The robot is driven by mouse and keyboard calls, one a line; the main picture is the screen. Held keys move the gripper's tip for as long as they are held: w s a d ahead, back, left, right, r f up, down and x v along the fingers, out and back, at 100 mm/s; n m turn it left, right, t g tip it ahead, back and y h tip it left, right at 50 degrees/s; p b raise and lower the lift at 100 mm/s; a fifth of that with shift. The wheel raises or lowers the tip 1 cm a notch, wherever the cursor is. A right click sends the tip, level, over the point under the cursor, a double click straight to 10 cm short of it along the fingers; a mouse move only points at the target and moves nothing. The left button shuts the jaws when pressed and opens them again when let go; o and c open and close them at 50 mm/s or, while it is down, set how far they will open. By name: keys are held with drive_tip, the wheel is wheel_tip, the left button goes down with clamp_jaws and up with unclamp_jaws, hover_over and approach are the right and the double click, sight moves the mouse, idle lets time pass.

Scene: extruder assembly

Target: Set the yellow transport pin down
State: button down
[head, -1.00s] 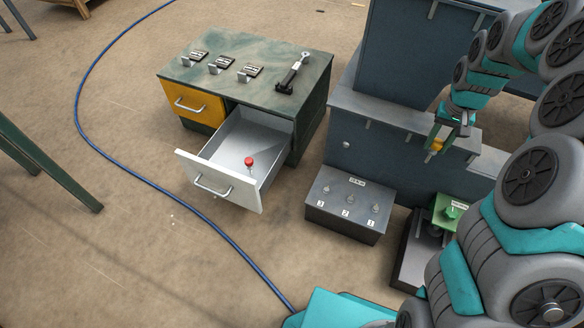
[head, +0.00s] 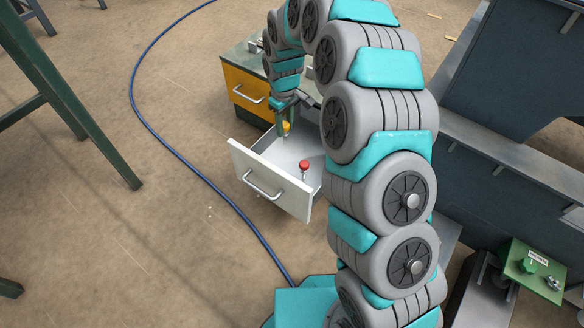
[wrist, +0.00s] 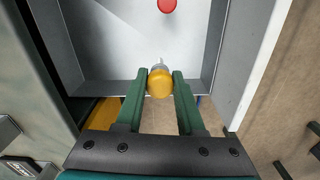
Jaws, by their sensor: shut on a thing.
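The yellow transport pin (wrist: 159,84) is between the two green fingers of my gripper (wrist: 159,80) in the wrist view. Its yellow head faces the camera and a grey shank shows past it. In the head view the pin (head: 286,127) and my gripper (head: 282,122) are over the far left part of the open white drawer (head: 272,174). My gripper is shut on the pin. Whether the pin's tip touches the drawer floor cannot be told. A red-headed pin (head: 304,165) stands in the drawer; its red head (wrist: 167,5) also shows at the top of the wrist view.
The cabinet with a yellow drawer (head: 248,92) stands behind, partly hidden by my arm. A blue cable (head: 165,163) lies on the floor. A green block (head: 533,270) is at the lower right.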

drive_tip(key=shift+n, duration=0.6)
drive_tip(key=f, duration=0.3)
drive_tip(key=a+f, duration=0.1)
drive_tip(key=f, duration=0.3)
drive_tip(key=a+f, duration=0.1)
drive_tip(key=f, duration=0.3)
drive_tip(key=shift+a+f+b, duration=0.1)
drive_tip(key=shift+b, duration=0.25)
drive_tip(key=shift+f, duration=0.1)
drive_tip(key=c, duration=0.5)
unclamp_jaws()
wheel_tip(320, 180, up, 12)
drive_tip(key=shift+r+p, duration=0.25)
drive_tip(key=shift+p, duration=0.2)
